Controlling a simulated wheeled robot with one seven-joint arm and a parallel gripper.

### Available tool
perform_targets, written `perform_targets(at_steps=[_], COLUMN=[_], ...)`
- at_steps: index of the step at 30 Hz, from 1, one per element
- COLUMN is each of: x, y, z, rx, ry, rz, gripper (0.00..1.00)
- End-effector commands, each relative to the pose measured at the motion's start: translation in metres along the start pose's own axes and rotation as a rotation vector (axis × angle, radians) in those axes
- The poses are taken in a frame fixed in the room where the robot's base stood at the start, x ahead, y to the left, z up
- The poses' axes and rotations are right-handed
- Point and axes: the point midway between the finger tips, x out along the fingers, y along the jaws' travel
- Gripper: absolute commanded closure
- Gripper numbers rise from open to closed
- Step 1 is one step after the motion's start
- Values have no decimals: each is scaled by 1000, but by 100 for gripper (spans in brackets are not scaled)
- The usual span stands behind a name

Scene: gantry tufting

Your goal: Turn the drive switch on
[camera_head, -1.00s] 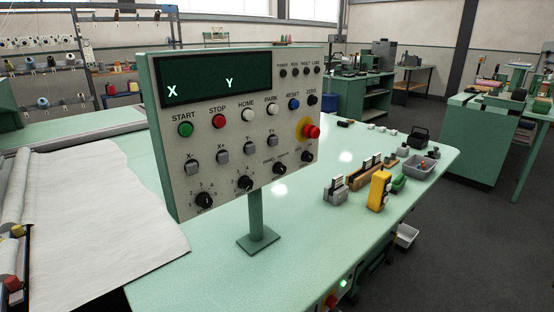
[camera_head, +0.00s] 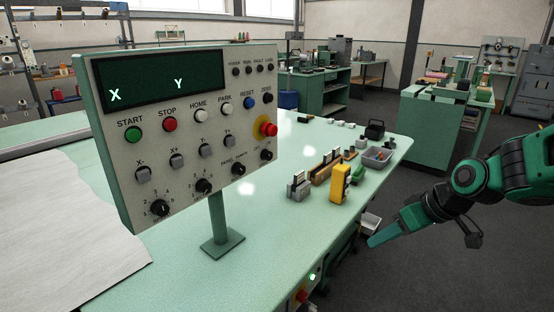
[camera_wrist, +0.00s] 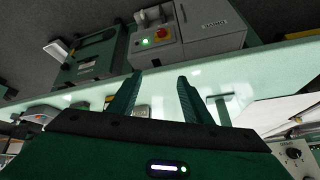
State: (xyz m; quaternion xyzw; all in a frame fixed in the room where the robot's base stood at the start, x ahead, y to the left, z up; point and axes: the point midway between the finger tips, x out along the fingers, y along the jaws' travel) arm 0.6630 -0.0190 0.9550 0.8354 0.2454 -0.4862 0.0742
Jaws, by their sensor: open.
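The control panel (camera_head: 180,125) stands on a post on the green table, with buttons, toggles and black knobs. The small knob at its lower right (camera_head: 266,155) has a label too small to read. Under the table's front edge are a red control (camera_head: 302,296) and a lit green lamp (camera_head: 312,277). I cannot tell which control is the drive switch. My gripper (camera_head: 378,240) is open and empty, right of the table; its fingers (camera_wrist: 160,80) point towards the box, apart from it.
White fabric (camera_head: 60,225) lies on the table's left. A yellow device (camera_head: 339,184), a grey tray (camera_head: 377,157) and small parts stand on its right side. Another green workbench (camera_head: 440,130) stands behind right. The floor (camera_head: 440,270) at right is clear.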

Motion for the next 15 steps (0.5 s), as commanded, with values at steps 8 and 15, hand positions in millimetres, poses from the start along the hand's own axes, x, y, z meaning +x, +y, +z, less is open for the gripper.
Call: perform_targets(at_steps=[8,15], x=[56,51], y=[-79,-111], z=[-138,-216], rx=[-322,-345], ry=[473,841], rz=[-246,-316], gripper=[55,55])
